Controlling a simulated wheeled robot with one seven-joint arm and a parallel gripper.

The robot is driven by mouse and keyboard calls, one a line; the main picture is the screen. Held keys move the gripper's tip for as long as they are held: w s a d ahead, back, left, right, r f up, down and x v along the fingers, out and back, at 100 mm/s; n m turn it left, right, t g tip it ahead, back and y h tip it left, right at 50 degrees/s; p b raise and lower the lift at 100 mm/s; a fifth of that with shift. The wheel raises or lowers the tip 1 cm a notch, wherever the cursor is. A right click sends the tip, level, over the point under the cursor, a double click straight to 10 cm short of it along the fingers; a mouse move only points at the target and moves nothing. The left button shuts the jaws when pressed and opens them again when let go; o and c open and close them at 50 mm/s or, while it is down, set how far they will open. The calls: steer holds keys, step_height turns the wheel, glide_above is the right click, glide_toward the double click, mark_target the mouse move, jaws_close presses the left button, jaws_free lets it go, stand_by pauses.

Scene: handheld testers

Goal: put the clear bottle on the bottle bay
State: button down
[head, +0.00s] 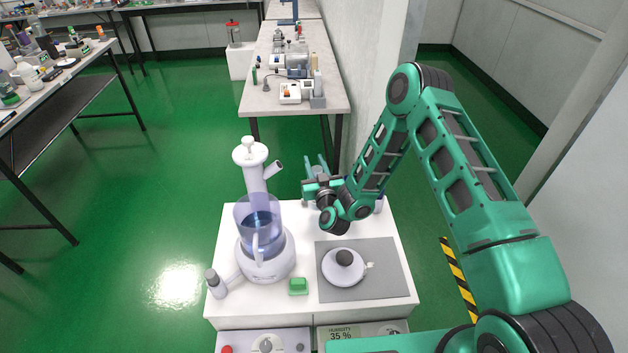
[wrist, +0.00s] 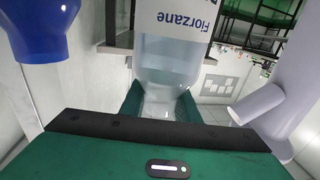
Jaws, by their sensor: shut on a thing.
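The clear bottle (wrist: 170,62) shows in the wrist view with a white label reading "Fiorzane". Its narrower end points towards my gripper and lies between the green fingers. My gripper (wrist: 160,104) is shut on it. In the head view my gripper (head: 318,166) is above the back part of the white worktop (head: 300,225), right of the white machine. The bottle cannot be made out there. I cannot tell which thing is the bottle bay; part of the worktop's back right is hidden behind my arm.
The white machine (head: 268,258) with a bluish clear jug stands on the worktop's left. A grey mat (head: 388,268) holds a round white item with a black knob (head: 344,258). A green block (head: 298,286) lies between them. A tall white tube (wrist: 275,105) is close at right in the wrist view.

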step_height(320, 180, down, 5)
steer(key=shift+a+r, duration=0.1)
steer(key=shift+r, duration=0.05)
stand_by(0.4)
steer(key=c, duration=1.4)
jaws_free()
steer(key=shift+o, duration=0.2)
steer(key=shift+s, duration=0.15)
steer(key=s+d, duration=0.1)
steer(key=s, duration=0.6)
steer(key=shift+s, duration=0.15)
steer(key=shift+d, duration=0.1)
